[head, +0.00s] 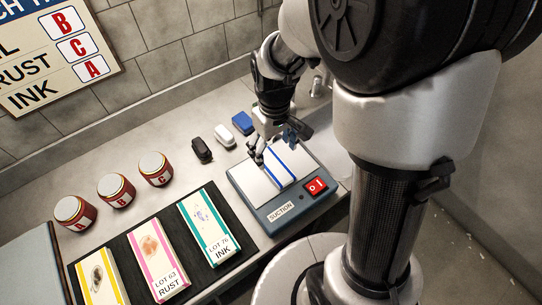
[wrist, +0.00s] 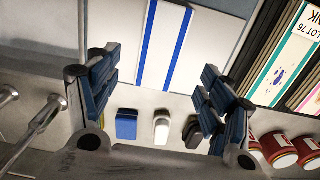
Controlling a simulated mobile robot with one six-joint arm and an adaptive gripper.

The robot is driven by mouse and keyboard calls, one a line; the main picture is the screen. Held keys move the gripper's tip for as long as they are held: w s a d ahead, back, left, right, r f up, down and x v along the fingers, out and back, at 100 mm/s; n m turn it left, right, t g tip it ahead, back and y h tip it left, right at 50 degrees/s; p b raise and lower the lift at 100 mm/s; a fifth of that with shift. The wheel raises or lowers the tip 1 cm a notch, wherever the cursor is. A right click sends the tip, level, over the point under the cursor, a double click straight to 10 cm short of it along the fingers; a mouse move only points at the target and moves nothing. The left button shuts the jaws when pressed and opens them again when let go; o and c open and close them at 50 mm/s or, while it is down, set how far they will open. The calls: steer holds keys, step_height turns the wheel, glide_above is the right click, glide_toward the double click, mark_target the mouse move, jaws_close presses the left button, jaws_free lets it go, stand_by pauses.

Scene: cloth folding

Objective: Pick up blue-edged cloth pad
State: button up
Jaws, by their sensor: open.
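The cloth pad (head: 284,168) shows as a white strip with a blue band along each long side. It lies on the pale top of the grey suction unit (head: 283,212). In the wrist view the blue-banded cloth (wrist: 165,45) runs up from between my fingers to the top edge. My gripper (head: 279,146) is at the far side of the suction unit, close over the cloth's far end. In the wrist view my gripper (wrist: 158,82) is open, with blue-padded fingers apart on either side of the cloth and nothing held. I cannot tell whether the fingers touch the surface.
Black (head: 201,150), white (head: 224,135) and blue (head: 242,123) small blocks stand behind the unit. Red jars (head: 117,190) labelled A, B and C stand left. A dark tray (head: 238,259) holds stained, colour-edged lot cards. A red switch (head: 316,186) is on the unit's front.

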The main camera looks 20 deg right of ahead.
mark_target(274, 165)
step_height(274, 165, down, 6)
steer(key=b, duration=0.3)
steer(key=shift+s+d+f, duration=0.1)
steer(key=shift+s+f, duration=0.05)
steer(key=shift+f, duration=0.1)
steer(key=shift+r, duration=0.1)
steer(key=c, duration=1.2)
steer(key=shift+c, duration=0.2)
